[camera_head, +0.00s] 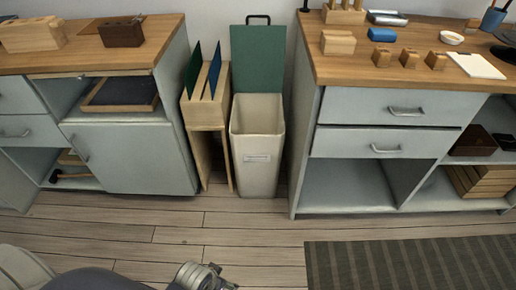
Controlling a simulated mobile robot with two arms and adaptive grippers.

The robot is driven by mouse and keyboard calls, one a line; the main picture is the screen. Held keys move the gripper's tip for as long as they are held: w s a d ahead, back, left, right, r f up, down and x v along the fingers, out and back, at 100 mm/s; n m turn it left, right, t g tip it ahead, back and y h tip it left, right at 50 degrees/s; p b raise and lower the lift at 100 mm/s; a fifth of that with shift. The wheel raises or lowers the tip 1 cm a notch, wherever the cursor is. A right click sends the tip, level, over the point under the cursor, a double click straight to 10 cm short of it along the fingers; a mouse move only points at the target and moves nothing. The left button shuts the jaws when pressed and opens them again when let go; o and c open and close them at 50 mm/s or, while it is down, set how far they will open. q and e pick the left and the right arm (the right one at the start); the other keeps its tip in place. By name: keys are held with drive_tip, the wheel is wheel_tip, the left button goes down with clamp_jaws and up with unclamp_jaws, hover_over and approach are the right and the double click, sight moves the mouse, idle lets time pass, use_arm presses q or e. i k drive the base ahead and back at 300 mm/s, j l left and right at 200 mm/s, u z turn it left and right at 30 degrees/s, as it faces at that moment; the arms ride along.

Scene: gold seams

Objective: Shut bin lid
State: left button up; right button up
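The bin (257,150) is a cream, upright box on the floor between two cabinets, with a pale label on its front. Its top is open. The green bin lid (258,60) stands upright at the back of the opening, with a dark handle (258,18) at its top edge. My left gripper (208,274) shows at the bottom edge, low in front of the bin and well apart from it. It is partly cut off, and its fingers are too unclear to tell open from shut. My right gripper is not in view.
A wooden rack (207,115) with green and blue panels stands close at the bin's left. The left cabinet (130,155) and right cabinet (385,125) flank them, with items on both tops. The wooden floor (215,225) in front is clear; a striped mat (410,265) lies at right.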

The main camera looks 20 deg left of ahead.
sight(257, 52)
drive_tip(key=i+l, duration=0.35)
drive_tip(key=i, duration=0.15)
drive_tip(key=i+l, duration=0.3)
drive_tip(key=i, duration=0.2)
